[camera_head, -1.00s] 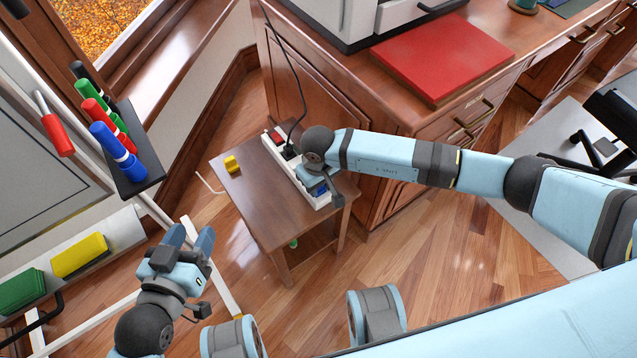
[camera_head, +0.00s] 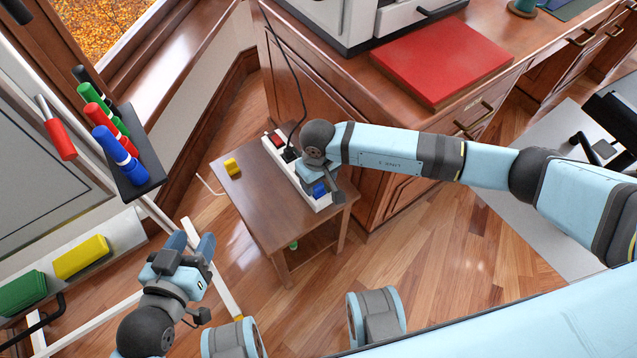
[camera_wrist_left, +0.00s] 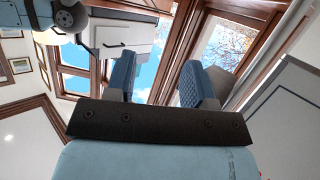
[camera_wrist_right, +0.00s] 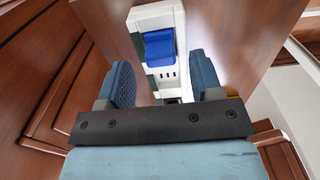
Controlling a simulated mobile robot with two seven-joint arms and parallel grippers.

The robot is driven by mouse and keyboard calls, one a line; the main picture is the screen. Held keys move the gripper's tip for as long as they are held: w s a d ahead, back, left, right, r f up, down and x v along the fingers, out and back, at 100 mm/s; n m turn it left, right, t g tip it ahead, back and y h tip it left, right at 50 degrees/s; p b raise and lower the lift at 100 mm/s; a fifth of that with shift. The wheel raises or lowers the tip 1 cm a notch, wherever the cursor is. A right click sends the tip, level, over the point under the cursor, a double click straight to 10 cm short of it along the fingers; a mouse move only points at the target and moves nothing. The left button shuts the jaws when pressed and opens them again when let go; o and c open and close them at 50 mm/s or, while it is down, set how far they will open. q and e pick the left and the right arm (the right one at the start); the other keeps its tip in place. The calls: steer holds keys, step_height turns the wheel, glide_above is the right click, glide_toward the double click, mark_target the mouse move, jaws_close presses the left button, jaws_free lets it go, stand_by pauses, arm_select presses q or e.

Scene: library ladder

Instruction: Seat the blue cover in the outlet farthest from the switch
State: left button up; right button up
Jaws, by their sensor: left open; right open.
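The blue cover (camera_head: 320,190) sits at the near end of the white power strip (camera_head: 321,205), at the end opposite the red switch (camera_head: 277,138). It also shows in the right wrist view (camera_wrist_right: 159,48), standing on the strip's end outlet; I cannot tell whether it is fully down. My right gripper (camera_wrist_right: 161,72) is open and empty above the strip, with the cover beyond its fingertips and apart from them. In the head view its fingers are partly hidden by the wrist. My left gripper (camera_head: 192,242) is open and empty, left of the small table.
A black plug (camera_head: 290,155) with its cord occupies an outlet near the switch. A yellow cover (camera_head: 232,165) lies on the small wooden table (camera_head: 255,205). A green piece (camera_head: 293,245) is lower down under the tabletop. The desk cabinet stands close behind the strip.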

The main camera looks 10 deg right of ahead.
mark_target(319, 186)
arm_select(q)
steer(key=f, duration=0.1)
steer(key=s+a+f+g+y+p, duration=0.1)
steer(key=shift+s+a+f, duration=0.2)
steer(key=shift+a+f, duration=0.1)
steer(key=shift+f, duration=0.1)
arm_select(e)
step_height(319, 186, up, 9)
